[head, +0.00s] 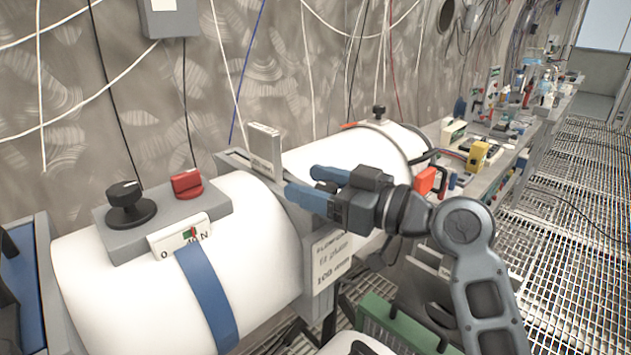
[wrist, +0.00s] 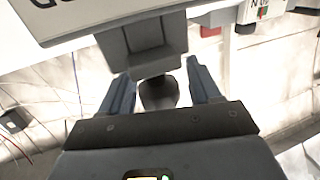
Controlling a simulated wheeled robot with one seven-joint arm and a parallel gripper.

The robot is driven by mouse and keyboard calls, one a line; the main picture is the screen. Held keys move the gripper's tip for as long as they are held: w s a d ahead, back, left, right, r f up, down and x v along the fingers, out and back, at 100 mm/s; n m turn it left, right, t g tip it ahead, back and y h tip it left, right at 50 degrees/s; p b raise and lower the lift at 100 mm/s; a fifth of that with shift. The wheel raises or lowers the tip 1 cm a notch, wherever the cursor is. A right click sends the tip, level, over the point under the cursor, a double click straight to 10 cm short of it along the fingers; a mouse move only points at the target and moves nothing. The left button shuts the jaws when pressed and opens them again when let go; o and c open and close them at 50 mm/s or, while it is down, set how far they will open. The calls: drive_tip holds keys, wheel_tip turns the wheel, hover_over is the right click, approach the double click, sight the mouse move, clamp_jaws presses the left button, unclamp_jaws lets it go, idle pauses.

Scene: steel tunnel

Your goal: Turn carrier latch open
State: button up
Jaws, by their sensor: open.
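My gripper (head: 301,181) is open, with its two blue fingers spread above the grey carrier frame between the white cylinders. A dark rounded knob (head: 327,186), which appears to be the carrier latch, shows between the fingers. In the wrist view the same dark knob (wrist: 158,93) lies between the spread fingers (wrist: 158,70), below a grey block (wrist: 143,42). I see no clear contact between fingers and knob. The carrier's front plate (head: 331,263) bears printed text including "100 mm". The gripper and wrist hide part of the carrier top, so the latch's angle cannot be told.
An upright grey plate (head: 265,150) stands behind my fingers. A cluttered bench (head: 540,125) runs along the wall; the grated floor (head: 580,215) is open at right.

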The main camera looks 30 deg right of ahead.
drive_tip(key=shift+c, duration=0.4)
drive_tip(key=c, duration=0.9)
drive_tip(key=shift+f, duration=0.1)
